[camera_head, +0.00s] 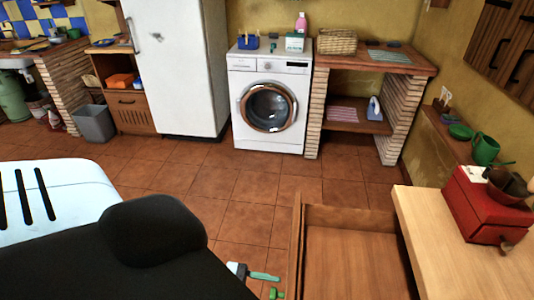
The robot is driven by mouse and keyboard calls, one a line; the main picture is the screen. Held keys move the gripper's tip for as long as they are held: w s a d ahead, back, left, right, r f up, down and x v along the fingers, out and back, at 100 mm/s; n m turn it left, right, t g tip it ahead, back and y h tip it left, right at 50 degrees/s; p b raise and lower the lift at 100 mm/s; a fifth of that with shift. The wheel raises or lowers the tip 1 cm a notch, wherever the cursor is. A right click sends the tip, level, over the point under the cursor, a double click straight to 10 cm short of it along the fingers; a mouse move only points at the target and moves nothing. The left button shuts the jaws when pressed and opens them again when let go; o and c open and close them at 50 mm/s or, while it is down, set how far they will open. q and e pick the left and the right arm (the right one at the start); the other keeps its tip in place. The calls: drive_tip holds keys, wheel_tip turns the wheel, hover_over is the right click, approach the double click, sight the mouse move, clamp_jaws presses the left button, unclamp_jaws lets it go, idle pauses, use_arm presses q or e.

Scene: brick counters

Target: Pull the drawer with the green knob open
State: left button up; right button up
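A brown wooden drawer (352,212) stands out from under the pale wood counter at the lower right. Its inside shows and looks empty; its front panel (296,245) faces left. A small green piece (275,293) shows by this panel at the bottom edge and looks like the knob. My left arm comes in from the left, and its black link hides much of the floor. Part of my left gripper (255,275), white with a green finger, shows just left of the front panel, close to the green piece. Whether it touches the piece or is shut cannot be told. My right gripper is out of view.
The pale counter top (450,250) carries a red grinder-like box (480,205) with a brown bowl. A washing machine (268,105), a white fridge (175,65) and a brick shelf unit (395,120) stand at the back. The tiled floor (250,190) between is clear.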

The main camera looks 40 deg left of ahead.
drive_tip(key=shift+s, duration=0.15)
use_arm(q)
drive_tip(key=b+v, duration=0.1)
drive_tip(key=v, duration=0.6)
drive_tip(key=shift+s+a, duration=0.25)
drive_tip(key=shift+a, duration=0.05)
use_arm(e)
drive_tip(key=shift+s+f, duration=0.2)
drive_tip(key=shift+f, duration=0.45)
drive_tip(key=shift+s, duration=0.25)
